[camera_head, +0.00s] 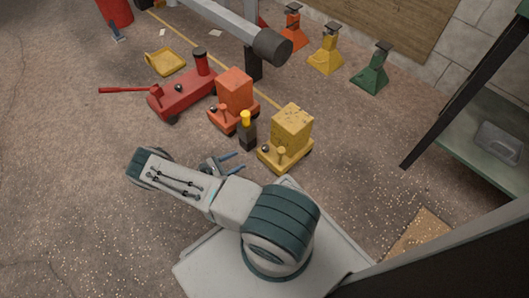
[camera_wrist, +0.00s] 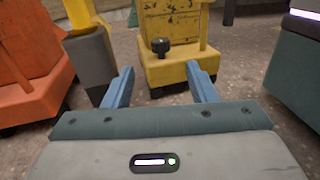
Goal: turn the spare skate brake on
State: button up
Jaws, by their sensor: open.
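Two wheeled skates stand on the floor; I cannot tell which is the spare. The yellow skate (camera_head: 293,128) carries a block, with a black knob (camera_head: 265,149) and a short yellow lever (camera_head: 281,152) on its near end. In the wrist view this yellow skate (camera_wrist: 178,71) is straight ahead, its black knob (camera_wrist: 160,46) left of the upright lever (camera_wrist: 204,25). The orange skate (camera_head: 234,86) stands to its left, with its own knob and lever. My gripper (camera_head: 238,162) is open and empty, low in front of the yellow skate, apart from it. It also shows in the wrist view (camera_wrist: 160,70).
A red jack (camera_head: 182,94) with a long handle lies further left. Axle stands (camera_head: 325,55) line the back. Floor at the left is clear.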

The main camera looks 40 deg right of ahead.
aim_at(265, 147)
jog(key=d+b, duration=0.1)
jog(key=d, duration=0.3)
jog(key=s+d+b, duration=0.1)
jog(key=d, duration=0.4)
jog(key=s+d+b, duration=0.1)
jog(key=d, duration=0.3)
jog(key=shift+s+d+f, duration=0.1)
jog(key=shift+d+f, duration=0.25)
jog(key=shift+d, duration=0.05)
jog(key=c, duration=1)
